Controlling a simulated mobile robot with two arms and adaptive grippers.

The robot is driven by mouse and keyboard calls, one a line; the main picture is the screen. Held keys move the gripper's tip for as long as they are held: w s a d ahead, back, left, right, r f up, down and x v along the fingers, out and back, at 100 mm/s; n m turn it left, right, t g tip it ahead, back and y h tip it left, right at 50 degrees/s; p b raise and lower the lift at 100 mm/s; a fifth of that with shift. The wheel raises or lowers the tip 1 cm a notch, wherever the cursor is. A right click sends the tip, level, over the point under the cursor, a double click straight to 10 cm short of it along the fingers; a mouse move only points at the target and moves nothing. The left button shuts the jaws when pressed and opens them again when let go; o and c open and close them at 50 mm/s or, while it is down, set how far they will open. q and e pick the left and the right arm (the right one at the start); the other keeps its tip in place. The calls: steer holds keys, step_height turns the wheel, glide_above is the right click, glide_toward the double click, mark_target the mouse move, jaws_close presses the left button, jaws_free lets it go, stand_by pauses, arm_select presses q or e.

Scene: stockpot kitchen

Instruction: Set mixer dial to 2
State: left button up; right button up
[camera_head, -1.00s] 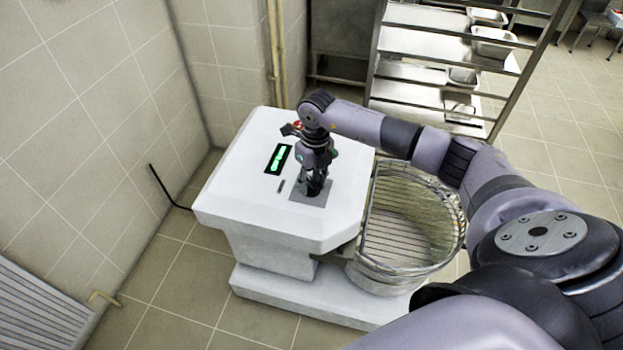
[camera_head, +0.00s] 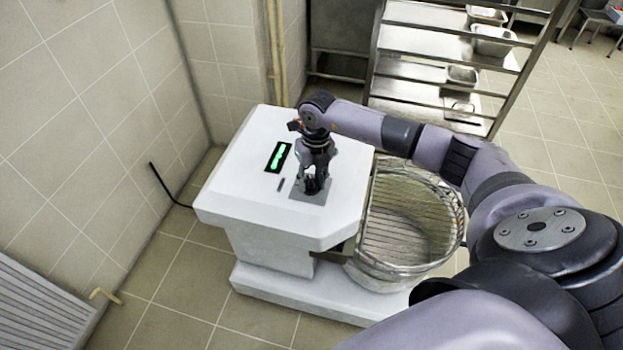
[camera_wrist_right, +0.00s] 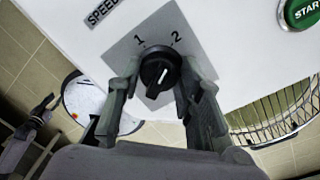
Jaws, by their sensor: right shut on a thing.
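The mixer (camera_head: 240,200) is a white machine in the middle of the head view. Its black round dial (camera_wrist_right: 159,70) sits on a grey plate with the marks 1 and 2 in the right wrist view. The white line on the dial slants up to the right, roughly in line with the 2; I cannot tell which end is the pointer. My right gripper (camera_head: 313,190) reaches down from above and is shut on the dial, one finger on each side. In the head view the gripper hides most of the dial. My left gripper is not in view.
A green lit display (camera_head: 278,157) is left of the dial plate. A green START button (camera_wrist_right: 302,12) shows in the wrist view. The wire-guarded bowl (camera_head: 405,225) stands right of the mixer top. A metal shelf rack (camera_head: 425,45) is behind; tiled wall at left.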

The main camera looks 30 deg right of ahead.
steer(key=o, duration=1.2)
steer(key=shift+c, duration=0.2)
steer(key=shift+r, duration=0.15)
step_height(320, 180, up, 12)
steer(key=shift+d, duration=0.45)
